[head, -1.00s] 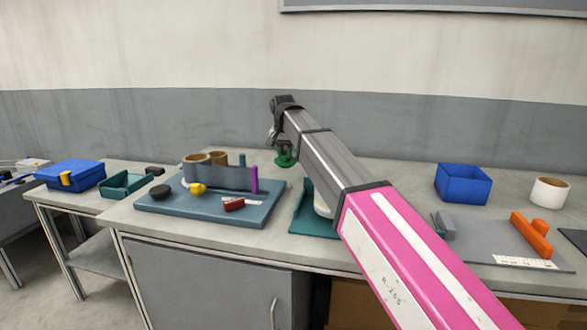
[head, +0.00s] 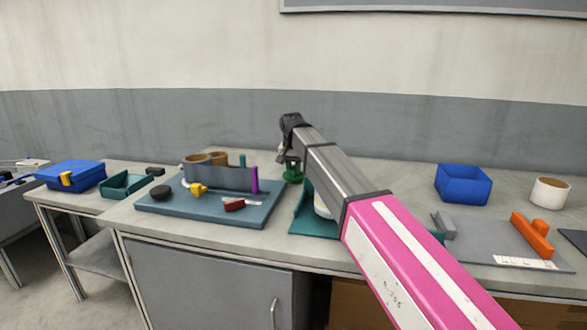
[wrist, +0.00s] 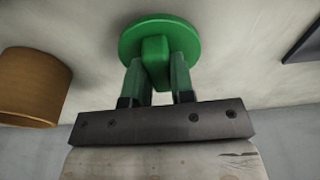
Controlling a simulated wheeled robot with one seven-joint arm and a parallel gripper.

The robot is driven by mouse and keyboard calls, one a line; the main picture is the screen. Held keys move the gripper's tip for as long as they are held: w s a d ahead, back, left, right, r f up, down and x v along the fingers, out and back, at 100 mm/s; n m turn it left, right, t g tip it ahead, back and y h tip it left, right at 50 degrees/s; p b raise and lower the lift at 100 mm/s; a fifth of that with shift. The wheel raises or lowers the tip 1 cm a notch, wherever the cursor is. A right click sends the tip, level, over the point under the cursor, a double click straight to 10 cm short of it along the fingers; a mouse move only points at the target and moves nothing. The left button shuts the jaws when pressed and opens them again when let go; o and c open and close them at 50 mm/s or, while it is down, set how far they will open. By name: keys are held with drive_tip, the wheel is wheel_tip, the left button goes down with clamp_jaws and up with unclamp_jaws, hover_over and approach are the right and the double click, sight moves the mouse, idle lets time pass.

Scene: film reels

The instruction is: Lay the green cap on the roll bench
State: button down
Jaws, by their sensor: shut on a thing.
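The green cap (wrist: 158,30) is a round disc with a raised block grip. My gripper (wrist: 157,80) is shut on that grip, with the disc beyond the fingertips. In the head view the cap (head: 292,176) hangs under my gripper (head: 291,164), right of the blue board; whether it touches the bench top is unclear. The blue board (head: 165,208) carries brown rolls (head: 197,159), a grey upright wall and small parts. I cannot tell whether this board or the long grey-topped bench (head: 370,170) is the roll bench.
A teal stand (head: 302,222) is partly hidden behind my arm. A blue bin (head: 463,184), a white roll (head: 550,191) and a grey board with an orange block (head: 533,235) are at right. A brown roll (wrist: 35,85) shows in the wrist view. Bare bench top lies behind my arm.

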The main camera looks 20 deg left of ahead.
sight(292, 170)
drive_tip(key=c, duration=1)
unclamp_jaws()
drive_tip(key=r, duration=0.4)
drive_tip(key=s+r, duration=0.1)
drive_tip(key=r, duration=0.7)
drive_tip(key=shift+s+d, duration=0.1)
drive_tip(key=shift+s, duration=0.3)
